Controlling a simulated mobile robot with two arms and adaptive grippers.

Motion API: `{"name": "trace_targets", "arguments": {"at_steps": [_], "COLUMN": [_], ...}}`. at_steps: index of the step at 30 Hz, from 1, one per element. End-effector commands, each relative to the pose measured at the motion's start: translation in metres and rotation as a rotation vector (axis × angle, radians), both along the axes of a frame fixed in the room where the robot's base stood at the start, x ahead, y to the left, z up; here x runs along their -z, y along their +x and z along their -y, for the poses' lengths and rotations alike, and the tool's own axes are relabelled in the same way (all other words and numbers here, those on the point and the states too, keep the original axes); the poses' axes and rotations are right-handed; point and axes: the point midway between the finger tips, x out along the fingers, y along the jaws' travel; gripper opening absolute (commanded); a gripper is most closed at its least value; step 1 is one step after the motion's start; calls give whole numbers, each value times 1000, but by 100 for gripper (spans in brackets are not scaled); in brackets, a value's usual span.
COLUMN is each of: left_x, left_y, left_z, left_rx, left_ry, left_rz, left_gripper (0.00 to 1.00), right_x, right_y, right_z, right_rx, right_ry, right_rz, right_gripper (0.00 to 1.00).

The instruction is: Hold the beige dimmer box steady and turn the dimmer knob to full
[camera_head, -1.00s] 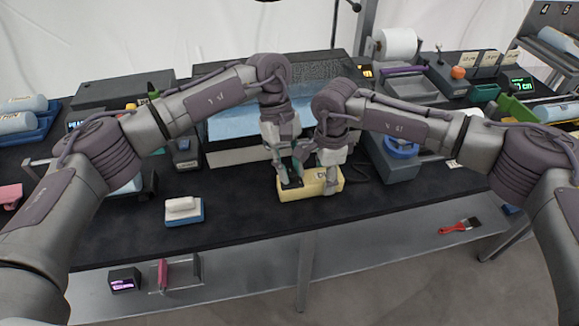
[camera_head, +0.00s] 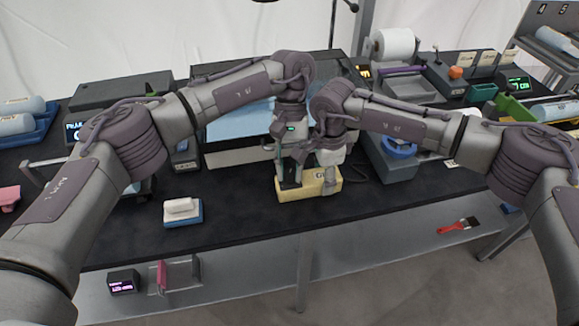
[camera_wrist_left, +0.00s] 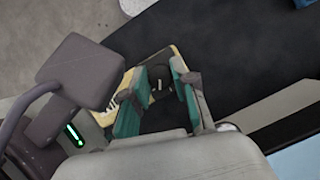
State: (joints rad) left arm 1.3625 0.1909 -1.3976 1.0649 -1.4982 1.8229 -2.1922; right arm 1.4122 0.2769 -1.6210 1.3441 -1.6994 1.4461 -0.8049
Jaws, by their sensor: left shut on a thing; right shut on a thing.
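The beige dimmer box (camera_head: 309,191) lies on the dark worktop near its front middle; it also shows in the left wrist view (camera_wrist_left: 177,56). My left gripper (camera_head: 289,183) points down over the left part of the box. In the left wrist view its two teal fingers (camera_wrist_left: 162,86) are on either side of the dark dimmer knob (camera_wrist_left: 160,74), shut on it. The knob has a light mark and is partly hidden by the fingers. My right gripper (camera_head: 329,181) is shut on the right end of the box. The two wrists are very close together.
A blue-and-white block (camera_head: 183,212) lies left of the box. A grey unit with a blue ring (camera_head: 400,149) stands to the right. A pale blue panel (camera_head: 240,125) is behind my grippers. The front worktop between block and box is clear.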

Motion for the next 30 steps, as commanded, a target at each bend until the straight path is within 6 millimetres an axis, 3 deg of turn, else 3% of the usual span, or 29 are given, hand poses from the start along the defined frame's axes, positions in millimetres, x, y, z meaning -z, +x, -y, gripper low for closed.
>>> {"name": "trace_targets", "arguments": {"at_steps": [12, 13, 17, 26, 30], "left_x": [0, 0, 0, -1, -11], "left_y": [0, 0, 0, 1, 5], "left_z": [0, 0, 0, 0, 0], "left_rx": [6, 6, 4, 5, 4], "left_ry": [1, 1, 0, 0, 0], "left_rz": [1, 1, 1, 0, 1], "left_gripper": [0, 30, 52, 52, 52], "right_x": [0, 0, 0, 0, 0], "right_y": [-1, -1, 0, 0, 0], "right_z": [0, 0, 0, 0, 0], "right_rx": [-2, -2, -2, -1, -1], "right_ry": [1, 1, 0, 0, 0], "right_rz": [-1, -1, -1, 0, 0], "right_gripper": [14, 14, 14, 14, 14]}}
